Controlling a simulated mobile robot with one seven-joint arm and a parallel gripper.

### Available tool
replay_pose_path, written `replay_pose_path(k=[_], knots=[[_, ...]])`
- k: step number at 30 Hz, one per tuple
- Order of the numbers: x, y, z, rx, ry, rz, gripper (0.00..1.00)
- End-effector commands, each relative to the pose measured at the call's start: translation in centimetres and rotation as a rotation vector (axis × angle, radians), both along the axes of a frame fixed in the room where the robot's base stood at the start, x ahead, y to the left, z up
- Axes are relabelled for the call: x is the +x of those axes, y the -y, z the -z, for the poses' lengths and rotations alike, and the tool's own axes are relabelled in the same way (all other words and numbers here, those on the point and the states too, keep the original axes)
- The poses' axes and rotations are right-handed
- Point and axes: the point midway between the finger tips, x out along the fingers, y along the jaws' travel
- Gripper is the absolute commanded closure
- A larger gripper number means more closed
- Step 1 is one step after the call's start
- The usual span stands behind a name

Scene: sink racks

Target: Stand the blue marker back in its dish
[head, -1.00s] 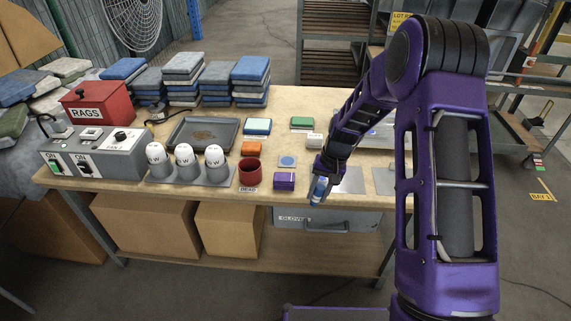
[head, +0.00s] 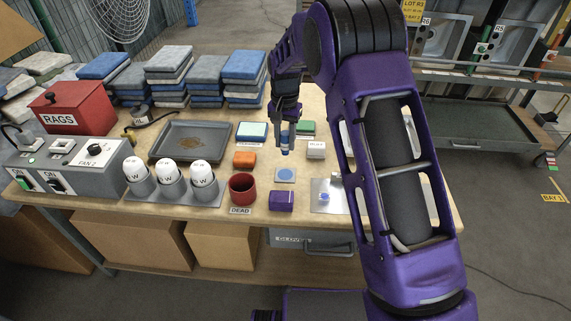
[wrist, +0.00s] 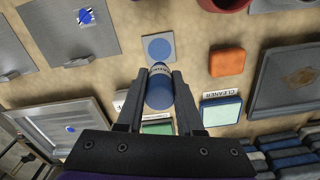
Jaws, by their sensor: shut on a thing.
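My gripper (head: 287,131) is shut on the blue marker (head: 285,151), which hangs below the fingers, roughly upright in the head view. In the wrist view the marker (wrist: 159,92) sits between the two fingers, with a pale lettered band near its far end. A small grey square with a blue disc (head: 285,175), apparently the dish, lies on the bench just in front of the marker. It also shows in the wrist view (wrist: 158,47), just beyond the marker. The marker appears apart from it; its height above the bench is hard to tell.
A red cup (head: 242,188) and a purple block (head: 282,201) stand near the front edge. An orange block (head: 244,160) lies left of the marker and a white block (head: 316,150) right. A grey plate with a blue spot (head: 328,206) lies at front right.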

Motion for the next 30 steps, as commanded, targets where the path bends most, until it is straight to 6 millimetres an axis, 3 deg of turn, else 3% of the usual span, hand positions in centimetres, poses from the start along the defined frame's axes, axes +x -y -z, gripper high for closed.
replay_pose_path(k=[4, 18, 30], knots=[[-0.1, 0.0, 3.2, -0.002, -0.005, 0.0, 1.0], [-0.1, 0.0, 8.3, 0.001, -0.002, 0.0, 1.0], [0.0, 0.0, 9.0, 0.001, -0.001, 0.0, 1.0]])
